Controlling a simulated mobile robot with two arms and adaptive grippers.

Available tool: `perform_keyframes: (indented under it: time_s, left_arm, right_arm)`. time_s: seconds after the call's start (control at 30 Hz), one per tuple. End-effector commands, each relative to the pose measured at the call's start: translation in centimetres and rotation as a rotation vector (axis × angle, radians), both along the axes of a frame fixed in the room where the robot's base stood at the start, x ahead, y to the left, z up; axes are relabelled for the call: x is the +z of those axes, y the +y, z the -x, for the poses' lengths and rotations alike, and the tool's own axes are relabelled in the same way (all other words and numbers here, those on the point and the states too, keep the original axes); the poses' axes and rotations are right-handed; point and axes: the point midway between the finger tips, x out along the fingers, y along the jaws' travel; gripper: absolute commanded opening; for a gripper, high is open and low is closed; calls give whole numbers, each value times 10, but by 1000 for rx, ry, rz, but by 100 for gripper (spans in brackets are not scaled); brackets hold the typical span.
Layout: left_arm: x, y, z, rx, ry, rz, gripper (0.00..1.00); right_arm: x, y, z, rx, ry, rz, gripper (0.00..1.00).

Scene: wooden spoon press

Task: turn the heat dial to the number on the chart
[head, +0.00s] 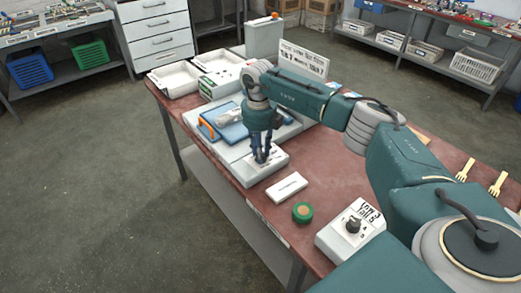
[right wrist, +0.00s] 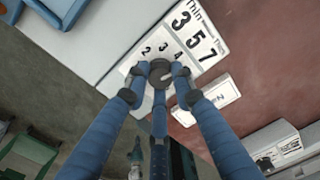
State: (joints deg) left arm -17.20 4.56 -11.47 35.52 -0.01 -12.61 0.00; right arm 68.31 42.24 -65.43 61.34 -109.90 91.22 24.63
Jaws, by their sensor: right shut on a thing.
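My right gripper (head: 262,155) points down over a small white box (head: 250,174) at the front of the press. In the right wrist view its three blue fingers (right wrist: 160,85) are shut on the grey heat dial (right wrist: 161,68). The numbers 2, 3 and 4 show on the white face (right wrist: 148,50) around the dial; the fingers hide part of it, and I cannot tell the exact setting. A white panel (right wrist: 205,25) beside it reads "Thin" and large 3, 5, 7. A white chart (head: 303,60) stands at the back of the table, its print small. My left gripper is not in view.
A white block (head: 287,187), a green round thing (head: 303,212) and another white box with a dark knob (head: 350,229) stand on the red table. White trays (head: 175,80) stand at the back left, and wooden forks (head: 465,170) at the right.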

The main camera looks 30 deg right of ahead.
Motion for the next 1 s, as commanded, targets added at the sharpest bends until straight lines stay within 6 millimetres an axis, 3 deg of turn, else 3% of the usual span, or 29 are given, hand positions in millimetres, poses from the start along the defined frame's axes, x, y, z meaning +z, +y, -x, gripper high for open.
perform_keyframes:
  time_s: [1.0]
  left_arm:
    - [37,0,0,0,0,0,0]
  right_arm:
    - [3,-1,-1,-968,-1,1,0]
